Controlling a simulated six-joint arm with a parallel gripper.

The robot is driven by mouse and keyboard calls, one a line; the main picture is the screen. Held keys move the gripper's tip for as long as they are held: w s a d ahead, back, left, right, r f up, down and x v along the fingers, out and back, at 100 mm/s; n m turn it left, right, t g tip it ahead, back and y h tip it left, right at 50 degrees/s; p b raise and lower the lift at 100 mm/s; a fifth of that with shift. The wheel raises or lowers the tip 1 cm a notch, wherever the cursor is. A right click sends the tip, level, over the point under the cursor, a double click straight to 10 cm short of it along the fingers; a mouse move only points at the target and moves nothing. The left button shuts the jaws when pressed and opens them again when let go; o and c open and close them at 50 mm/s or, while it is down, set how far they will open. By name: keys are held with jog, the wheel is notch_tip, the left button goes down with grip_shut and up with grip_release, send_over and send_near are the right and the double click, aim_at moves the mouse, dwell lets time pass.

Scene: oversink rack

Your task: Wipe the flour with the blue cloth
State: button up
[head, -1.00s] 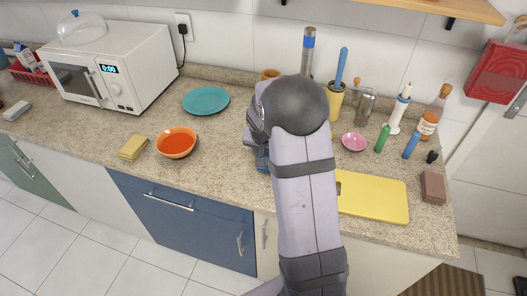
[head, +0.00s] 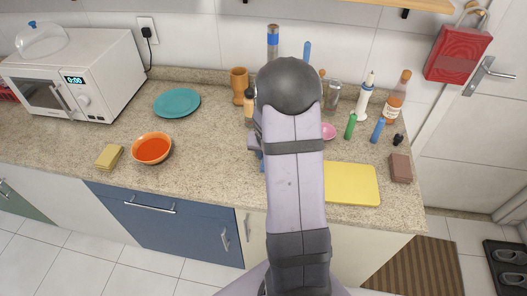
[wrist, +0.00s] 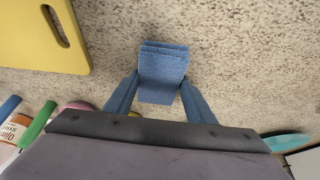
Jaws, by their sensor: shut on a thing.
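The blue cloth (wrist: 163,66) is a small folded block in the wrist view. My gripper (wrist: 158,88) is shut on it, with one blue finger on each side. The cloth is over the speckled counter (wrist: 235,60); I cannot tell whether it touches the surface. In the head view my arm hides the cloth and most of my gripper. I cannot make out any flour on the speckled stone in either view.
A yellow cutting board (head: 351,184) lies right of my arm, with a pink dish (head: 328,131) and several bottles behind. An orange bowl (head: 152,148), yellow sponge (head: 109,156) and teal plate (head: 177,102) lie left. Counter between bowl and arm is clear.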

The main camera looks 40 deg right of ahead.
aim_at(234, 161)
jog(key=shift+s+d+r, duration=0.1)
jog(key=shift+s+d, duration=0.25)
jog(key=shift+s, duration=0.1)
jog(key=shift+s+f, duration=0.2)
jog(key=shift+s+a+b, duration=0.75)
jog(key=shift+a, duration=0.1)
jog(key=shift+s+a, duration=0.1)
jog(key=shift+a, duration=0.15)
jog(key=shift+w+a+b, duration=2.75)
jog(key=shift+w+a, duration=2.15)
jog(key=shift+s+d+r, duration=0.1)
jog(key=shift+s+d, duration=2)
jog(key=shift+s+d+p, duration=1.05)
jog(key=shift+s+d, duration=1.85)
jog(key=shift+s, duration=0.05)
notch_tip(234, 161, up, 3)
jog(key=shift+w+f+p, duration=0.15)
jog(key=shift+p, duration=0.6)
notch_tip(234, 161, up, 6)
jog(key=p, duration=0.4)
jog(key=shift+f, duration=0.25)
jog(key=shift+a, duration=0.1)
